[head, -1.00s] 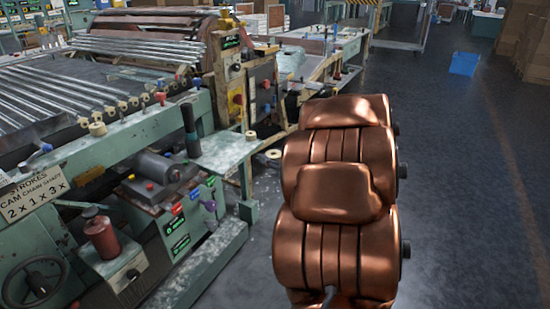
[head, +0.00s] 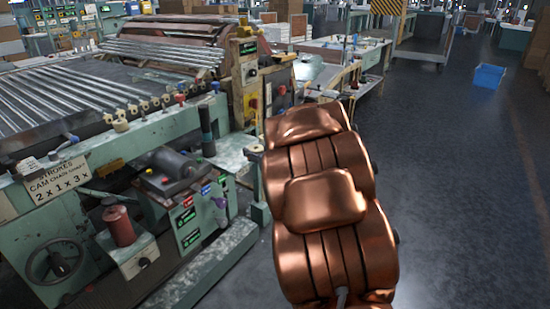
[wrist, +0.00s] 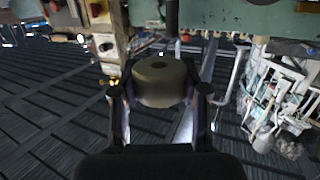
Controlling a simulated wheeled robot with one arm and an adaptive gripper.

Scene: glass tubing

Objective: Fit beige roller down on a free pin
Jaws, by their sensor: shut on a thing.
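In the wrist view the beige roller (wrist: 174,86) is upright between the two dark fingers of my gripper (wrist: 158,92). The fingers are shut on its sides. A dark hole shows in its top face. In the head view my copper-coloured arm hides my gripper and the held roller. The machine's front rail (head: 160,126) carries a row of small fittings. Beige roller-like pieces (head: 120,125) stand there, along with a red-topped fitting (head: 180,99) and a blue one (head: 72,138). I cannot tell which pins are bare.
A green side shelf (head: 232,158) with a dark upright cylinder (head: 207,130) stands left of my arm. Glass tubes (head: 50,92) lie across the machine. A blue bin (head: 489,76) stands on open floor at the right. The wrist view shows a dark slatted surface below.

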